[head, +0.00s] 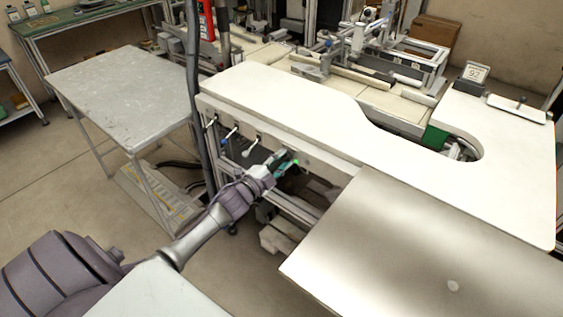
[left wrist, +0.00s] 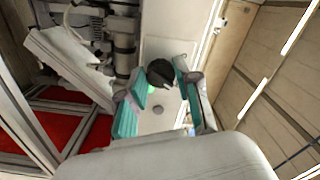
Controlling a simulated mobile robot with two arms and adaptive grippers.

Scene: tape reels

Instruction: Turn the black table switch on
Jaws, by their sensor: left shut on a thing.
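My left gripper (head: 284,163) reaches in from the left to the front panel under the white table (head: 285,105). In the left wrist view, the black table switch (left wrist: 160,72) sits between the teal finger pads (left wrist: 155,97), and the gripper is shut on it. My right gripper is not in view.
A dark vertical post (head: 192,90) stands left of the table. A metal sheet surface (head: 400,250) lies at the right front. A grey side table (head: 120,90) stands farther left.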

